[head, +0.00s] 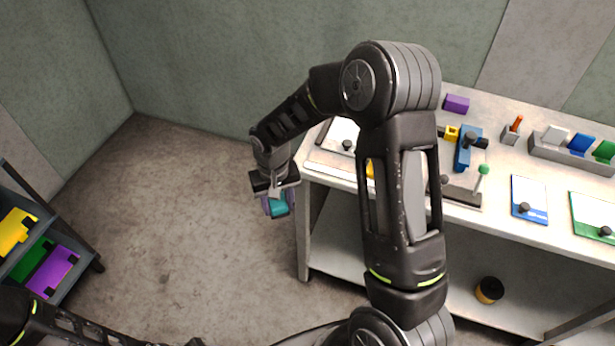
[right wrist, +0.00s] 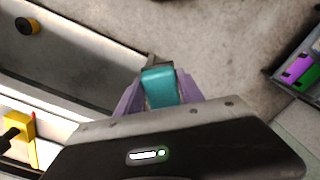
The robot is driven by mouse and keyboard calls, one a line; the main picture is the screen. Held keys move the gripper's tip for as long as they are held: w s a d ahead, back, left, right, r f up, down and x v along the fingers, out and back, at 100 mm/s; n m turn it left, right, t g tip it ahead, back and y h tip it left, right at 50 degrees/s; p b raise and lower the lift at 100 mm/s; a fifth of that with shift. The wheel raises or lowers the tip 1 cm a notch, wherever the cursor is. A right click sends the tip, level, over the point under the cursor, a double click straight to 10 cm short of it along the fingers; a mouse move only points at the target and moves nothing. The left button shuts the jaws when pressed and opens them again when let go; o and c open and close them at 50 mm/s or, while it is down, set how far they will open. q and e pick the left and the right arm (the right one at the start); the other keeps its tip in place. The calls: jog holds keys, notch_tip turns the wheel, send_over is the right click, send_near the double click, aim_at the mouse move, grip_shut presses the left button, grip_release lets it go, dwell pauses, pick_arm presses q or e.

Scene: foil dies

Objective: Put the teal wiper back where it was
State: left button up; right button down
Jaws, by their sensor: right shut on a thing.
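The teal wiper (head: 278,206) is a small teal block. My right gripper (head: 277,208) is shut on it and holds it out past the left end of the workbench, above bare floor. In the right wrist view the teal wiper (right wrist: 160,88) sits between the two purple fingers of the gripper (right wrist: 158,92), with a dark edge at its far end. My left gripper does not show.
The workbench (head: 560,228) carries a purple block (head: 456,103), a blue clamp-like piece (head: 467,148), and blue (head: 529,193) and green (head: 596,212) plates with black knobs. A black-yellow roll (head: 488,290) lies below. A shelf (head: 70,225) with coloured plates stands left. Floor between is clear.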

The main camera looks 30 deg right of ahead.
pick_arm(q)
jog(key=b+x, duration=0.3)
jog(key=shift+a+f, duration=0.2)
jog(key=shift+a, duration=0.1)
pick_arm(e)
jog(key=a+f+n, duration=0.2)
jog(key=a+f, duration=0.1)
jog(key=f, duration=0.2)
jog(key=shift+w+a+n, duration=0.25)
jog(key=shift+a+n, duration=0.05)
jog(key=shift+a, duration=0.1)
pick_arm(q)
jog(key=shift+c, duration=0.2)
